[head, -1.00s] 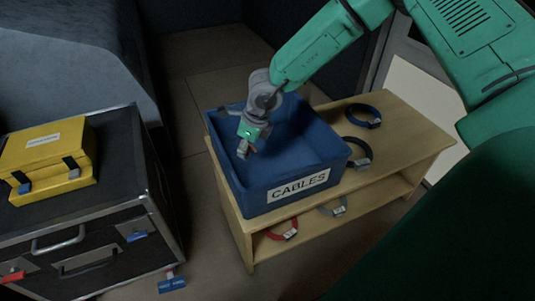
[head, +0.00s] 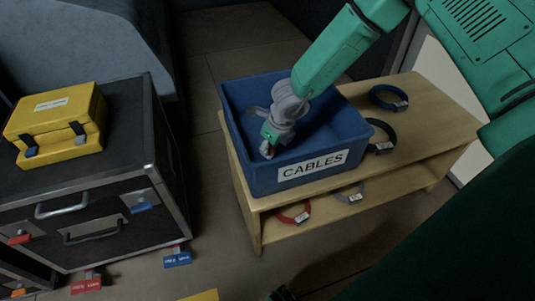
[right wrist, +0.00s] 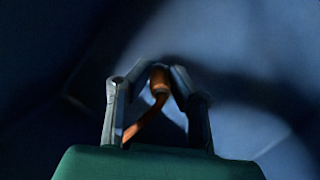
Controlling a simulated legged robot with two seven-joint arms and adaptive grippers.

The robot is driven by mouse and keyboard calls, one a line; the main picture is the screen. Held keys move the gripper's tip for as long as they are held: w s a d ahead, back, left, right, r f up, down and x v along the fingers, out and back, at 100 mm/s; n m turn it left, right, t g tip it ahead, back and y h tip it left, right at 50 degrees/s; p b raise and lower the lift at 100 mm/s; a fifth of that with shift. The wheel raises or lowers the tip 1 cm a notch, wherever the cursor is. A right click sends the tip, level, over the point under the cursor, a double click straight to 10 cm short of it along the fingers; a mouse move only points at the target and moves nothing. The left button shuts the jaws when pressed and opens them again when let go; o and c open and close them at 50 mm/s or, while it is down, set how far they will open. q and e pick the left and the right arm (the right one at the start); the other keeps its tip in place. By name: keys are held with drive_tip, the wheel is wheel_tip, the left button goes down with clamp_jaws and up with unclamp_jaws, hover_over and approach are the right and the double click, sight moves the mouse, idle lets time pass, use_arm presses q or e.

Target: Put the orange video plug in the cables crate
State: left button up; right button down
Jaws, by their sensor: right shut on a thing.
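The cables crate (head: 262,181) is a blue open box with a white CABLES label, standing on a wooden shelf unit. My right gripper (head: 267,151) reaches down inside the crate, near its front left part. In the right wrist view my right gripper (right wrist: 160,75) is shut on the orange video plug (right wrist: 160,82), with an orange cable hanging from it. Blue crate walls or floor surround it there, blurred. In the head view the plug is too small and hidden to make out clearly.
The wooden shelf (head: 436,112) holds coiled dark cables beside the crate and red and grey ones below. A black flight case (head: 128,160) with a yellow case (head: 60,130) stands at left. A blue tag (head: 177,260) and a red tag (head: 86,284) are at lower left.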

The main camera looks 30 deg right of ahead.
drive_tip(key=shift+d+f, duration=0.1)
drive_tip(key=shift+f, duration=0.55)
drive_tip(key=shift+r, duration=0.15)
drive_tip(key=shift+a, duration=0.2)
drive_tip(key=c, duration=1.5)
unclamp_jaws()
drive_tip(key=shift+a+r, duration=0.1)
drive_tip(key=shift+a, duration=0.2)
drive_tip(key=shift+o, duration=0.2)
drive_tip(key=shift+a+r, duration=0.15)
drive_tip(key=shift+a, duration=0.1)
drive_tip(key=shift+d, duration=0.3)
drive_tip(key=shift+d+r, duration=0.25)
drive_tip(key=shift+r, duration=0.05)
use_arm(q)
wheel_tip(320, 180, up, 5)
drive_tip(key=p, duration=0.5)
drive_tip(key=shift+f, duration=0.2)
use_arm(e)
drive_tip(key=v, duration=1.1)
use_arm(q)
drive_tip(key=shift+a+f, duration=0.1)
drive_tip(key=shift+a, duration=0.15)
use_arm(e)
drive_tip(key=shift+s+a+r, duration=0.1)
drive_tip(key=shift+a, duration=0.1)
use_arm(q)
drive_tip(key=shift+d, duration=0.15)
use_arm(e)
drive_tip(key=shift+d, duration=0.1)
